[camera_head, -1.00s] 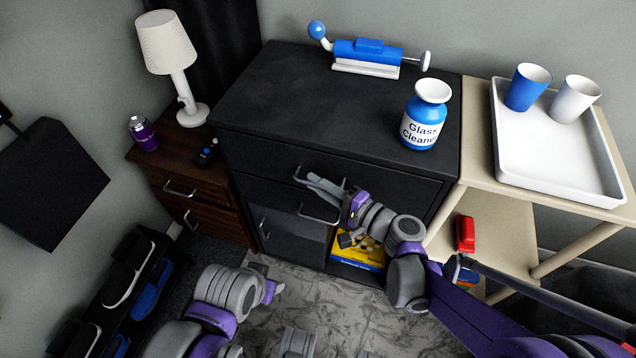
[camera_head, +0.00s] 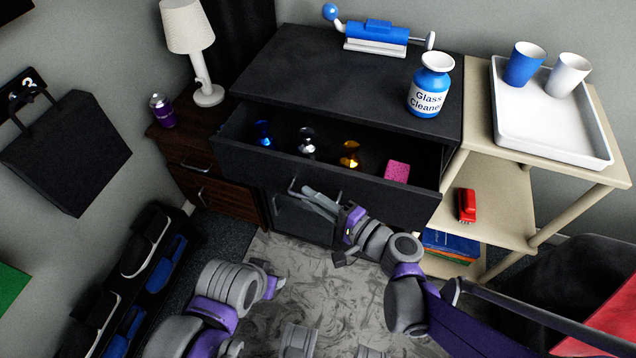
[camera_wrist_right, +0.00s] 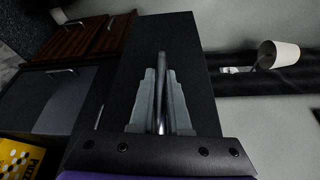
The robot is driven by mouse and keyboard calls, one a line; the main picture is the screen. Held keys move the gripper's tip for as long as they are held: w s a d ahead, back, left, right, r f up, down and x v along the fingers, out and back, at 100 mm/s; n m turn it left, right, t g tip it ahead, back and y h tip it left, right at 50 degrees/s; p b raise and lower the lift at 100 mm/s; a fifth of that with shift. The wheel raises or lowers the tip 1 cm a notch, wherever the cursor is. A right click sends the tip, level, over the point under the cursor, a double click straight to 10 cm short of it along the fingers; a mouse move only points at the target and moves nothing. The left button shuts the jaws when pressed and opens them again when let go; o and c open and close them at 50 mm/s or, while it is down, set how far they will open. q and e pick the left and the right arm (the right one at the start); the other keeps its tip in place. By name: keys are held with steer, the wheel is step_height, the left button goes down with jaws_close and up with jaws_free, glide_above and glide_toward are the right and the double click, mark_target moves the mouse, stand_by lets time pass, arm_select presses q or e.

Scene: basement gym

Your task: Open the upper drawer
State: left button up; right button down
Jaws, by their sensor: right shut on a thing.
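The upper drawer (camera_head: 265,165) of the black cabinet (camera_head: 300,70) stands pulled out. Inside it are a blue item (camera_head: 263,133), a silver item (camera_head: 306,142), a gold item (camera_head: 349,154) and a pink block (camera_head: 397,172). My right gripper (camera_head: 312,195) is at the drawer front, shut on the drawer's bar handle (camera_head: 293,187). In the right wrist view the gripper fingers (camera_wrist_right: 160,100) close on both sides of the metal bar. My left arm shows at the lower left of the head view, but its fingertips cannot be made out.
A glass cleaner bottle (camera_head: 429,92) and a blue device (camera_head: 376,38) stand on the cabinet. A beige shelf (camera_head: 478,130) with a white tray (camera_head: 545,140) is at right. A wooden nightstand (camera_head: 190,150) with a lamp (camera_head: 187,30) is at left. Patterned floor lies in front.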

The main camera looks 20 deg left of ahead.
steer(key=s, duration=1.4)
steer(key=shift+a, duration=0.25)
steer(key=shift+s, duration=0.1)
steer(key=c, duration=0.9)
jaws_free()
steer(key=shift+d, duration=0.1)
steer(key=p+v, duration=0.1)
steer(key=v, duration=0.9)
steer(key=shift+s+d, duration=0.15)
steer(key=shift+d, duration=0.15)
steer(key=shift+a, duration=0.1)
